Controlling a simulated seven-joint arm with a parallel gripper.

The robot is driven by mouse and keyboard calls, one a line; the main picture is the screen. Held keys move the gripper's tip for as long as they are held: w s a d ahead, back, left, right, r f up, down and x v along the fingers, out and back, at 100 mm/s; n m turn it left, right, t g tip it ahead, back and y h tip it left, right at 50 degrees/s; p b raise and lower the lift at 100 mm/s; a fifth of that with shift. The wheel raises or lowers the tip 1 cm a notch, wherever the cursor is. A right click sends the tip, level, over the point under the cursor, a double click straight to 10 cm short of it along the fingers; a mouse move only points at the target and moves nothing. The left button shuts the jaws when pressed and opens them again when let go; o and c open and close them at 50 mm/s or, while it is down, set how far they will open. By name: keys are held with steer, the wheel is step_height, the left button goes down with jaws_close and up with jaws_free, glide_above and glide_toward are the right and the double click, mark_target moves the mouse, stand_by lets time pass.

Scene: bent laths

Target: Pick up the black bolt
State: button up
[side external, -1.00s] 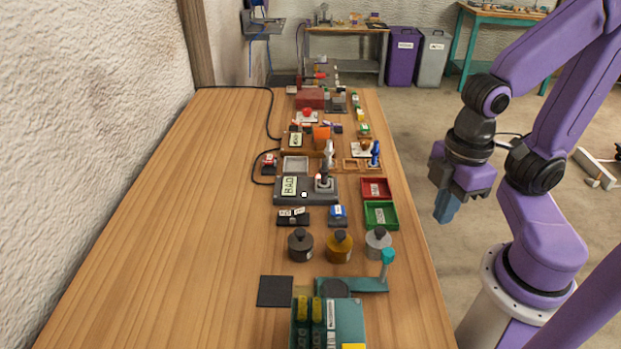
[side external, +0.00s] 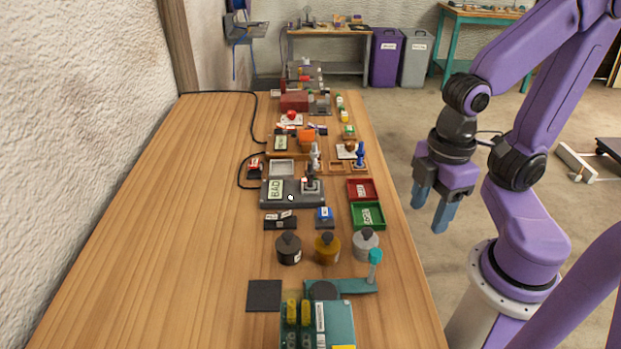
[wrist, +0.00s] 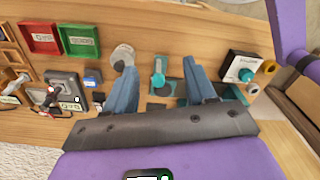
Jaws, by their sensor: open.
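I cannot make out a black bolt for certain in either view. My gripper (side external: 432,208) hangs to the right of the bench, beyond its edge, with two blue fingers spread apart. In the wrist view my gripper (wrist: 159,68) is open, with nothing between its fingers. A grey device (side external: 272,201) with a "BAD" label stands mid-bench, and a small white, dark-rimmed spot shows on its front. The device also shows in the wrist view (wrist: 64,78), at left. My gripper is well apart from everything on the bench.
A red tray (side external: 360,198) and a green tray (side external: 383,226) lie near the bench's right edge. A dark knobbed weight (side external: 288,252), an amber one (side external: 327,250) and a grey one (side external: 364,246) stand nearer. The bench's left side (side external: 170,220) is clear.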

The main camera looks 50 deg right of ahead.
step_height(320, 180, up, 4)
steer(key=f+m, duration=0.1)
steer(key=m, duration=3.3)
glide_above(311, 171)
steer(key=f, duration=1.6)
steer(key=shift+w+d+f, duration=0.25)
steer(key=shift+w+d, duration=0.05)
jaws_close()
